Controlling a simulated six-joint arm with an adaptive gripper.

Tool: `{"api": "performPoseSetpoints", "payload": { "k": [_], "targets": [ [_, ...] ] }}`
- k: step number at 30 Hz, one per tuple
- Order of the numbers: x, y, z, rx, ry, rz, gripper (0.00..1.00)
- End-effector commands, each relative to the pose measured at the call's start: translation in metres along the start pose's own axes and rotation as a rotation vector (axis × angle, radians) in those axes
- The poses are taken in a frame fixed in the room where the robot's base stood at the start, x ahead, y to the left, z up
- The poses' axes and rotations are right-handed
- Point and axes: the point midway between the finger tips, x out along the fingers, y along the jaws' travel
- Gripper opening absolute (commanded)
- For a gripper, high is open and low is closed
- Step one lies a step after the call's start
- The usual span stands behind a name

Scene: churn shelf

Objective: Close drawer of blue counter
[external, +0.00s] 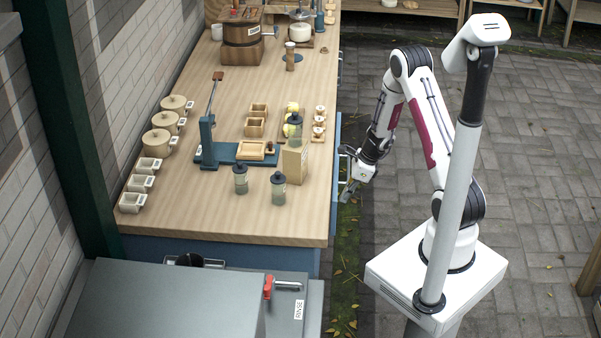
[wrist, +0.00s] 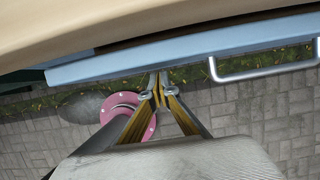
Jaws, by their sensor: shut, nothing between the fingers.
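The blue counter (external: 225,250) has a long wooden top (external: 225,215). Its blue drawer front (wrist: 160,55) runs across the wrist view, with a silver bar handle (wrist: 262,72) at the right. A narrow dark gap (wrist: 125,43) shows between the wooden top's edge and the drawer front, so the drawer looks slightly out. My gripper (wrist: 157,88) is shut and empty, its tips at the outer edge of the drawer front, left of the handle; whether they touch is unclear. In the external view my gripper (external: 350,190) is beside the counter's right side, below top level.
Jars (external: 278,188), wooden boxes and a blue-based lever press (external: 207,150) stand on the counter. A grey rinse unit (external: 170,305) is in front of it. Paved floor (external: 535,150) is open around my base.

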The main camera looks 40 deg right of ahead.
Motion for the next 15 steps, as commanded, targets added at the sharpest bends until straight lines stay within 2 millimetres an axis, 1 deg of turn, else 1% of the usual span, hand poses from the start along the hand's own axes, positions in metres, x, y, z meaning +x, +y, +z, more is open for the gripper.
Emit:
{"api": "performPoseSetpoints", "payload": {
  "k": [15],
  "targets": [
    [0.0018, -0.0001, 0.0049, -0.001, 0.000, 0.000, 0.00]
  ]
}}
